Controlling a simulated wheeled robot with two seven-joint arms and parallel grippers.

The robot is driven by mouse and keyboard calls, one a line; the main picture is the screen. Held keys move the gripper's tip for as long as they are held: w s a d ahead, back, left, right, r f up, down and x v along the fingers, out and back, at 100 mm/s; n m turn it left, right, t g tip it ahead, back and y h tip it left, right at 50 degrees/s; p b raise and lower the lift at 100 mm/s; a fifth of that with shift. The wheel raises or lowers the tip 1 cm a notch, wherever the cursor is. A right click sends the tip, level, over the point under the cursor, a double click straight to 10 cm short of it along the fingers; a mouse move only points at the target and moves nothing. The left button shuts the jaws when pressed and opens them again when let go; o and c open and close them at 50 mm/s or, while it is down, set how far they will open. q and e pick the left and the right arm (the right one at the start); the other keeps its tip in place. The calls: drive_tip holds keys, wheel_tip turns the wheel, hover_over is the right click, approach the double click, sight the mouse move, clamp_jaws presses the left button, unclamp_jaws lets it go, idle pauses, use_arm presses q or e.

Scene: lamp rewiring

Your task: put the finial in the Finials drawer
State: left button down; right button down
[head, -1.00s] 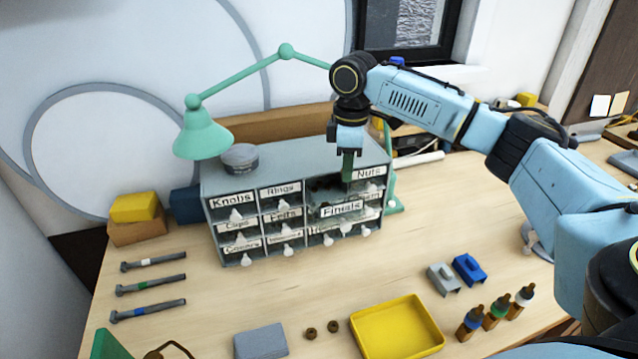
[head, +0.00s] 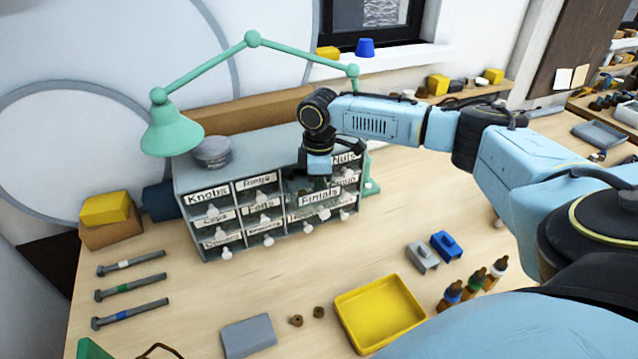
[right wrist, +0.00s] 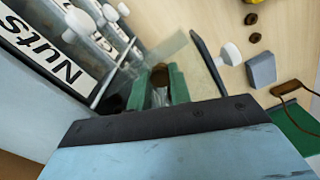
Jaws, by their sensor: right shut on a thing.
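The Finials drawer (head: 321,198) is pulled out of the grey cabinet, its labelled front standing forward of the others. In the right wrist view its front panel (right wrist: 207,62) and white knob (right wrist: 230,54) show. My right gripper (head: 319,179) points down over the open drawer, its fingertips low and mostly hidden in the head view. In the right wrist view its green fingers (right wrist: 164,88) are shut on a small brown piece, the finial (right wrist: 160,75), held at the drawer's opening. Whether the finial touches the drawer floor cannot be seen. My left gripper is out of view.
The cabinet (head: 240,160) has other labelled drawers, with Nuts (head: 345,158) close by my gripper. A green lamp (head: 172,132) arches over it. A yellow tray (head: 380,312), small brown rings (head: 297,320) and several bottles (head: 475,284) stand in front. Bare table lies between.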

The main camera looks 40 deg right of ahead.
drive_tip(key=shift+f, duration=0.1)
drive_tip(key=c, duration=1.3)
unclamp_jaws()
wheel_tip(320, 180, up, 12)
drive_tip(key=shift+r+b, duration=0.15)
drive_tip(key=shift+b, duration=0.55)
